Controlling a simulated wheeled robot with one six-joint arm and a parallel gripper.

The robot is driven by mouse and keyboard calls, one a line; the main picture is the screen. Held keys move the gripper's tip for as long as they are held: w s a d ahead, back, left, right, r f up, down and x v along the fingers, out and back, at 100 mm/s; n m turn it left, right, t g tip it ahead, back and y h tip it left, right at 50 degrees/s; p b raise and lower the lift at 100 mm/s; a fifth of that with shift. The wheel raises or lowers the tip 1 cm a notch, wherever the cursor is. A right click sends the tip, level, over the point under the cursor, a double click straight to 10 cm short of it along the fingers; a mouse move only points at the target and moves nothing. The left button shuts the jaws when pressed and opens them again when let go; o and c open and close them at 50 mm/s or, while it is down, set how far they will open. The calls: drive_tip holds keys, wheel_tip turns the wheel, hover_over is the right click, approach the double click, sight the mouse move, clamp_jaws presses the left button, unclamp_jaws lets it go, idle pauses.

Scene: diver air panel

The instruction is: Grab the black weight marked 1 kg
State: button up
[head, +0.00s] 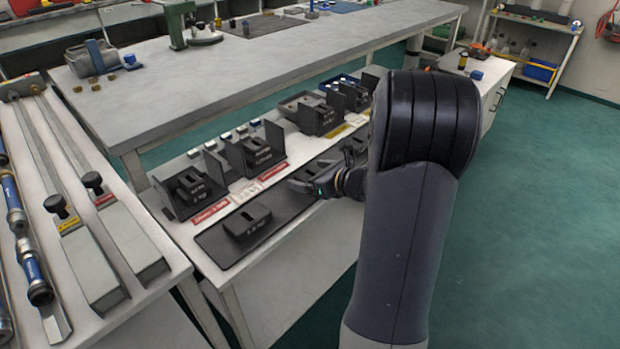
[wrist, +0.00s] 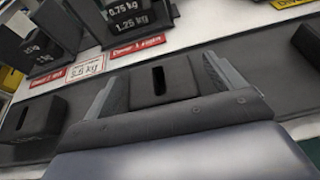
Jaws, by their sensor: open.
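In the wrist view a black slotted weight (wrist: 161,82) stands between the two fingers of my open gripper (wrist: 160,75), with a finger on each side. No mark can be read on it, so I cannot tell whether it is the 1 kg one. In the head view my gripper (head: 318,184) is over the dark mat and hides most of this spot. Another black weight (head: 247,220) stands on the mat to the left, its mark too small to read; a black weight also shows at the left in the wrist view (wrist: 32,120). Another black block (wrist: 309,40) is at the right edge.
Behind the mat (head: 215,240) stand black holders with weights; one pair (wrist: 130,15) reads 0.75 kg and 1.25 kg. Red labels and a card reading about 2.5 kg (wrist: 86,69) lie in front. A left bench (head: 150,290) carries rails and blue cylinders.

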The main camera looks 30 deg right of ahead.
drive_tip(key=shift+w+f, duration=0.1)
drive_tip(key=shift+w, duration=0.05)
drive_tip(key=c, duration=1.8)
drive_tip(key=shift+c, duration=0.2)
